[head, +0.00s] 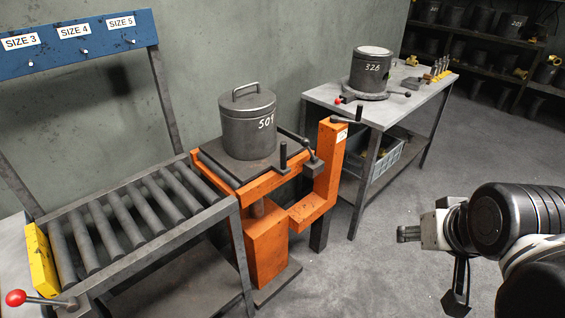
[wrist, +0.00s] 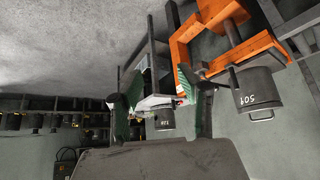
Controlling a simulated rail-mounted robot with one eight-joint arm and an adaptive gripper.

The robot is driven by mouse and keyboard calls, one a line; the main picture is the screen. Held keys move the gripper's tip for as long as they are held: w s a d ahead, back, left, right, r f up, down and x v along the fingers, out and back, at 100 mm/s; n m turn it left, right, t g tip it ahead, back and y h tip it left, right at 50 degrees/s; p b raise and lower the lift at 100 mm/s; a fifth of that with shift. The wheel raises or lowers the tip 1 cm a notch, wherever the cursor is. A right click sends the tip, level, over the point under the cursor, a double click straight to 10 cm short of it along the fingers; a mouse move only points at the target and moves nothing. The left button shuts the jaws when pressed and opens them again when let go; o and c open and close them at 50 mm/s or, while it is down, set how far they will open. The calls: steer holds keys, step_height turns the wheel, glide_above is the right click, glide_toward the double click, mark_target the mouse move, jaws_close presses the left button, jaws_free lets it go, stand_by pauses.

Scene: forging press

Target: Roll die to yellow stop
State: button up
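The die, a dark grey cylinder (head: 249,125) with a top handle and white markings that look like 509, stands upright on the dark plate (head: 222,167) of an orange lift (head: 265,245). It also shows upside down at the right of the wrist view (wrist: 258,92). The yellow stop (head: 40,262) is at the near left end of the roller conveyor (head: 125,215), which adjoins the lift plate. My gripper (head: 410,234) is at the right, over open floor, well apart from the die. In the wrist view, its green-padded fingers (wrist: 158,82) are spread with nothing between them.
A second die (head: 371,68), marked 326, stands on a grey workbench (head: 400,105) with small tools. A red-knobbed lever (head: 16,298) is beside the stop. Black handles (head: 284,154) rise at the lift plate's edge. Shelves (head: 480,55) stand at the back right. The floor between is clear.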

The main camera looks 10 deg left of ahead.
steer(key=w+a+r+n+g+p, duration=0.15)
steer(key=w+a+r, duration=0.25)
steer(key=w+r, duration=0.6)
steer(key=n+g+p, duration=0.3)
steer(key=g+p, duration=0.1)
steer(key=g, duration=0.2)
glide_above(283, 168)
steer(key=shift+t, duration=0.25)
steer(key=f, duration=0.7)
steer(key=w+f, duration=0.1)
steer(key=f, duration=0.3)
steer(key=shift+d+f, duration=0.2)
steer(key=shift+f, duration=0.1)
steer(key=shift+a+f, duration=0.2)
steer(key=shift+f, duration=0.2)
step_height(283, 168, down, 14)
steer(key=shift+r+p, duration=0.25)
steer(key=shift+p, duration=0.15)
jaws_close()
